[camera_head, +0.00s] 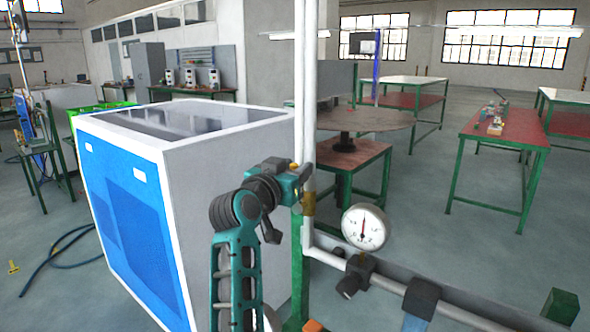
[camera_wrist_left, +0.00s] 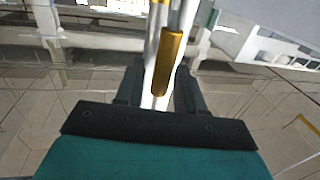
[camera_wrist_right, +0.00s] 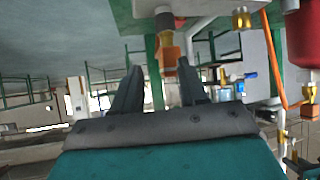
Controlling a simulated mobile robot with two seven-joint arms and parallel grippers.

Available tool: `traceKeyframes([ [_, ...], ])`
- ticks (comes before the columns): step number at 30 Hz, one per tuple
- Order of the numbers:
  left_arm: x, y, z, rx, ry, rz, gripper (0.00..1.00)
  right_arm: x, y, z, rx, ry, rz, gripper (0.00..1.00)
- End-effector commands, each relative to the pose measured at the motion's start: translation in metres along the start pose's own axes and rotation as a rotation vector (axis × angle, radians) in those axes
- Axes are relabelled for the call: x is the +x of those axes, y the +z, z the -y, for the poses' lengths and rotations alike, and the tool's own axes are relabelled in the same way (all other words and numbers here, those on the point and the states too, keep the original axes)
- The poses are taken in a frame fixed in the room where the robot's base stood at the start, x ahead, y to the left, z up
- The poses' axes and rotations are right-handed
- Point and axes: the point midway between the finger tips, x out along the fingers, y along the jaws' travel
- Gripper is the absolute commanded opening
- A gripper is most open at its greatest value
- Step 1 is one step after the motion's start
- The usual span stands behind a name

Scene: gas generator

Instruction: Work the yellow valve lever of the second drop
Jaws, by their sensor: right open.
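The yellow lever (camera_wrist_left: 168,62) shows in the left wrist view, in front of a white pipe (camera_wrist_left: 180,20). Its lower end lies between the fingertips of my left gripper (camera_wrist_left: 160,90), which stand apart with a gap beside the lever. In the head view my left gripper (camera_head: 300,172) is at the vertical white pipe (camera_head: 306,90), above a brass fitting (camera_head: 309,203); the fingers largely hide the lever there. My right gripper (camera_wrist_right: 160,80) is open and empty. An orange block-like part (camera_wrist_right: 168,57) under a grey fitting is ahead of its fingers.
A pressure gauge (camera_head: 365,227) stands on the lower pipe, right of the vertical pipe. A blue and white cabinet (camera_head: 130,215) is close on the left. A red-topped table (camera_head: 480,130) is farther right. A red cylinder (camera_wrist_right: 303,35) and an orange hose (camera_wrist_right: 275,65) show in the right wrist view.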

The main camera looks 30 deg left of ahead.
Motion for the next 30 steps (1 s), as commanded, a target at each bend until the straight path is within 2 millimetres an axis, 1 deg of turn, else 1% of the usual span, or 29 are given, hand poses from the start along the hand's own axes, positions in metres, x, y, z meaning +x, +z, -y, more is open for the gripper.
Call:
traceKeyframes([
  [1, 0.0000, 0.0001, 0.0000, 0.000, 0.000, 0.000, 0.33, -0.0003, 0.0008, 0.0003, 0.000, 0.000, 0.002, 0.43],
  [9, 0.0001, 0.0000, 0.0000, 0.000, 0.000, 0.000, 0.07, -0.0005, 0.0012, 0.0005, 0.001, -0.001, 0.003, 0.43],
  [11, 0.0001, 0.0000, 0.0000, 0.000, 0.000, 0.000, 0.01, -0.0005, 0.0012, 0.0005, 0.001, -0.001, 0.003, 0.43],
  [12, 0.0001, -0.0001, 0.0000, 0.000, 0.000, 0.000, 0.00, -0.0005, 0.0012, 0.0006, 0.001, -0.001, 0.003, 0.43],
  [24, 0.0003, -0.0003, 0.0001, 0.001, 0.000, -0.001, 0.00, -0.0004, 0.0014, 0.0006, 0.001, -0.001, 0.003, 0.43],
  [30, 0.0026, -0.0001, 0.0032, 0.018, 0.000, -0.005, 0.00, 0.0008, 0.0031, 0.0007, 0.001, -0.001, 0.002, 0.43],
])
